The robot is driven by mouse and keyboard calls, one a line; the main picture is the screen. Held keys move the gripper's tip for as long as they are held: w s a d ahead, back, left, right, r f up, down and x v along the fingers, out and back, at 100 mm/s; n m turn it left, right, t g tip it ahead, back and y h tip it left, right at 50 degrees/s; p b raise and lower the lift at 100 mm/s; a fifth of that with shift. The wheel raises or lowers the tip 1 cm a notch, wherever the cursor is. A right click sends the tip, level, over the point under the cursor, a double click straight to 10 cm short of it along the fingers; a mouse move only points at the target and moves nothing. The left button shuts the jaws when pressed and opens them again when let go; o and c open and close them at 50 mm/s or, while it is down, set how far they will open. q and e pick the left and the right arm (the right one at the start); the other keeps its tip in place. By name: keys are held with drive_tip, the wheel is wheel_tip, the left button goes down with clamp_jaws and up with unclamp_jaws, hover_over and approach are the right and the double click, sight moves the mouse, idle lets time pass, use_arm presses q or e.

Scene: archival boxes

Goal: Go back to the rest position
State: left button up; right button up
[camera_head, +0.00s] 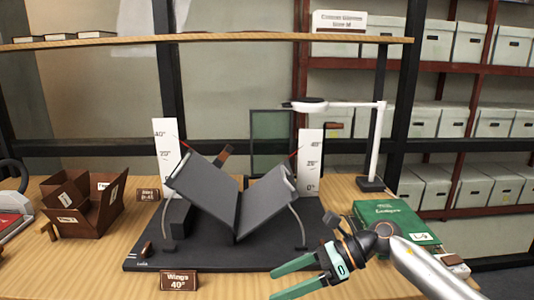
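My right gripper (294,279) comes in from the lower right on a silver arm. Its two green fingers are spread apart and point left, with nothing visible between them. It is in front of the right front part of the black base board (215,260). A grey V-shaped cradle (235,205) stands on that board with both wings tilted up, and nothing lies in it. White angle scales stand behind its left wing (165,150) and right wing (311,160). My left gripper is not in view.
A "Wings 40°" sign (179,281) stands at the front. Brown open boxes (85,203) are at the left. A green box (395,221) and a white lamp (375,145) are at the right. A wooden shelf (220,37) runs above. Archive boxes (436,42) fill the racks behind.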

drive_tip(key=s+a+m+t+y, duration=0.2)
drive_tip(key=a+m+t+y, duration=0.4)
drive_tip(key=m, duration=0.7)
drive_tip(key=s+d+f+m+t+h, duration=0.1)
drive_tip(key=d+f+m+t+h, duration=0.5)
drive_tip(key=m, duration=0.6)
drive_tip(key=s+d+f+m+t+h, duration=0.1)
drive_tip(key=d+f+m+t+h, duration=0.5)
drive_tip(key=m, duration=0.7)
drive_tip(key=s+d+f+m+g+h, duration=0.25)
drive_tip(key=s+f+m, duration=0.25)
drive_tip(key=s+f, duration=0.25)
drive_tip(key=s+d+f+m+g+h, duration=0.1)
drive_tip(key=s+d+f+m+g, duration=0.1)
drive_tip(key=s+f+m+g, duration=0.4)
use_arm(q)
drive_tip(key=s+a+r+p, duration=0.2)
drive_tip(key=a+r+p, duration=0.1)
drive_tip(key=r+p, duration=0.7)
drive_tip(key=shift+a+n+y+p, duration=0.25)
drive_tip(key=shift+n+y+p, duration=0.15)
drive_tip(key=shift+p, duration=1.6)
use_arm(e)
drive_tip(key=s+d+r+t+h, duration=0.1)
drive_tip(key=s+d+r, duration=0.2)
drive_tip(key=r, duration=0.4)
drive_tip(key=shift+s+m, duration=0.3)
drive_tip(key=shift+s, duration=0.6)
